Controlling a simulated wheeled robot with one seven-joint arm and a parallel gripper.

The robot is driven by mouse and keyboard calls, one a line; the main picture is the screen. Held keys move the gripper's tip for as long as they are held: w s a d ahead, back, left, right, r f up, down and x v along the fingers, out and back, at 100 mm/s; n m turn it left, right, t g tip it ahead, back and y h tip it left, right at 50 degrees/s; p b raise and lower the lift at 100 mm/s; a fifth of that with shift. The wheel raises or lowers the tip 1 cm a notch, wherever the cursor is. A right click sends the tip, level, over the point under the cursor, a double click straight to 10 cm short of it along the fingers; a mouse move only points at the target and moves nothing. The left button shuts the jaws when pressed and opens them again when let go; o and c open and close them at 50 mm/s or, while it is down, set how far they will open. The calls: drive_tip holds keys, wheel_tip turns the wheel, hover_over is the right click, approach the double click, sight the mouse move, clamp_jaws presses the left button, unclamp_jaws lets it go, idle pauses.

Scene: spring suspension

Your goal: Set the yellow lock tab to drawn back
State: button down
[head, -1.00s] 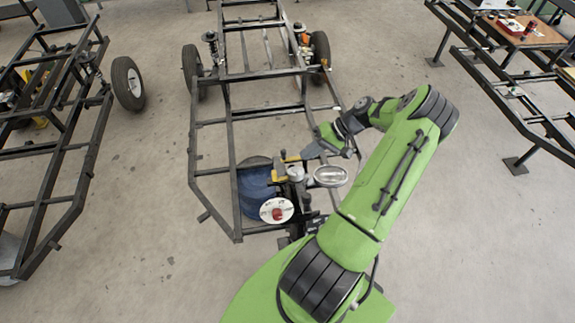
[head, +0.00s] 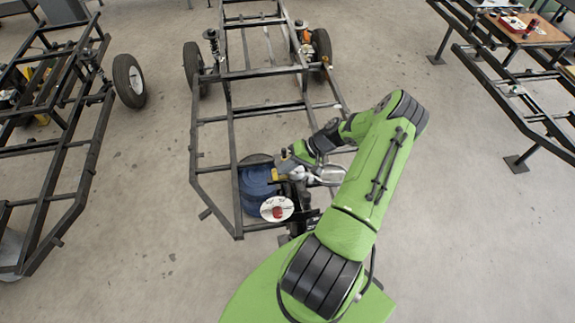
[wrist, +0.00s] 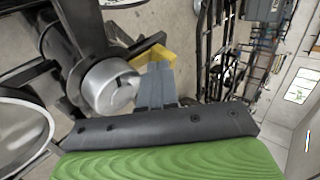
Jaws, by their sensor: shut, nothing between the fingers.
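The yellow lock tab (wrist: 160,55) shows in the wrist view as a yellow angled piece beside a silver round cylinder (wrist: 110,88). In the head view only a small yellow part (head: 276,176) shows, beside my gripper (head: 284,160). In the wrist view my gripper (wrist: 157,72) has its grey fingers together and empty. Their tips lie at the yellow piece and partly cover it. I cannot tell whether they touch it. How far the tab is drawn back cannot be made out.
A blue drum (head: 256,190) and a white disc with a red centre (head: 277,209) sit next to the cylinder, inside the dark frame (head: 233,130). A rounded silver part (wrist: 22,135) lies left of my gripper in the wrist view. Open floor lies right of my arm.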

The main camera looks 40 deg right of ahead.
drive_tip(key=shift+w+a, duration=0.6)
drive_tip(key=shift+a, duration=0.35)
drive_tip(key=b+v, duration=0.1)
drive_tip(key=v, duration=1.5)
